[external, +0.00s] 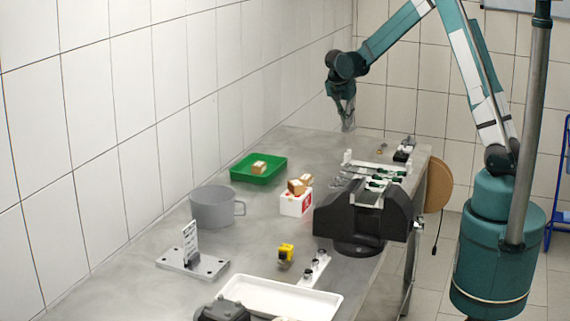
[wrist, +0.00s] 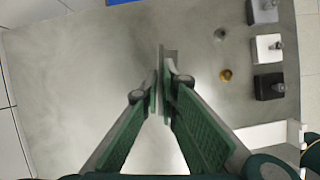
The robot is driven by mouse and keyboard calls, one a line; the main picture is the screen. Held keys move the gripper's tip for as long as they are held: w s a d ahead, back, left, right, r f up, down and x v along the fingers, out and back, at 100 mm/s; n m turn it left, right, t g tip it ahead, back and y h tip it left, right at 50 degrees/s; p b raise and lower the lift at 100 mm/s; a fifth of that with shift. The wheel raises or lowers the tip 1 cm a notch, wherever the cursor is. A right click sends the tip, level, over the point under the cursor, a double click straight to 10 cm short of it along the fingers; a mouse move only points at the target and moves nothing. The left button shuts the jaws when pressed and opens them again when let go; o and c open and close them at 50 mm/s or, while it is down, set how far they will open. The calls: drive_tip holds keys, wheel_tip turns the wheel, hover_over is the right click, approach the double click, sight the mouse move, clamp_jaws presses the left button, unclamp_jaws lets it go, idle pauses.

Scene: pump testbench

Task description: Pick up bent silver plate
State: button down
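My gripper (external: 346,108) is raised above the far end of the table. In the wrist view my gripper (wrist: 162,88) has its green-padded fingers drawn close together. A thin grey, bent metal piece, which looks like the bent silver plate (wrist: 169,54), is between the fingertips and sticks out past them. Most of it is hidden by the fingers. In the external view it is too small to make out clearly below the gripper.
The grey table (external: 110,292) holds a green tray (external: 258,175), a grey mug (external: 212,208), a white-red box (external: 296,204), a black vise-like fixture (external: 350,222), a silver base with an upright plate (external: 190,258) and a white tray (external: 285,298). Small blocks (wrist: 268,48) stand at the wrist view's right.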

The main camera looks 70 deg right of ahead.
drive_tip(key=shift+r, duration=1.2)
